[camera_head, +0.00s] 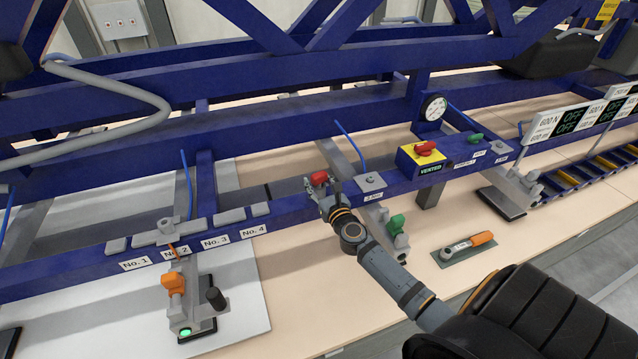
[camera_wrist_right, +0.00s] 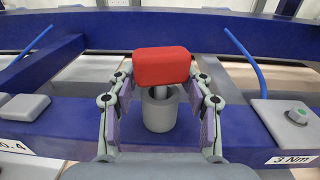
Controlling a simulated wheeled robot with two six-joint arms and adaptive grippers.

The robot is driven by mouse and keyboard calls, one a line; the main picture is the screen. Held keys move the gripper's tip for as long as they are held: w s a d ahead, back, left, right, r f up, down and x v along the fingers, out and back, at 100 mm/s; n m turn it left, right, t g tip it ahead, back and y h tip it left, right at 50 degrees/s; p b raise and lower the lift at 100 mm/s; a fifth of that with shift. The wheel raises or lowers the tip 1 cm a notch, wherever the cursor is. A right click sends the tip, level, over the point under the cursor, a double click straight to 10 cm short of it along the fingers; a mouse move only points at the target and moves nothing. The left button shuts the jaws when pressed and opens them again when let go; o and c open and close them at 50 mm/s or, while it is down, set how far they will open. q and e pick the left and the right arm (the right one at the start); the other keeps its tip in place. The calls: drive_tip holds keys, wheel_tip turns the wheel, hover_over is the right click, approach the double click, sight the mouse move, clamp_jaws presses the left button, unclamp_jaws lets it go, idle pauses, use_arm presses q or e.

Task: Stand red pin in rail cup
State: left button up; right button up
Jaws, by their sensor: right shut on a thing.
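The red pin (camera_wrist_right: 162,66) has a block-shaped red head and a pale stem below it. My right gripper (camera_wrist_right: 161,82) is shut on the pin, a finger on each side. The stem's lower end shows at the mouth of the grey rail cup (camera_wrist_right: 160,112); how deep it sits I cannot tell. The pin looks upright. In the head view the red head (camera_head: 319,178) shows at the tip of my right gripper (camera_head: 322,188), over the blue rail (camera_head: 290,207); the cup is hidden there. My left gripper is not in view.
Left of the pin are grey blocks above labels No. 1 to No. 4 (camera_head: 254,231). A grey block labelled 3 Nm (camera_head: 370,182) and a yellow box with a red knob (camera_head: 421,154) stand to the right. An orange-handled tool (camera_head: 468,246) lies on a green mat. Blue beams cross behind.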

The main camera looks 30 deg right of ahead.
drive_tip(key=o, duration=1.3)
drive_tip(key=shift+s, duration=0.15)
drive_tip(key=s, duration=0.3)
drive_tip(key=s+a, duration=0.1)
drive_tip(key=s, duration=0.3)
drive_tip(key=s+a, duration=0.1)
drive_tip(key=s, duration=0.3)
drive_tip(key=shift+s+a, duration=0.2)
drive_tip(key=shift+s, duration=0.05)
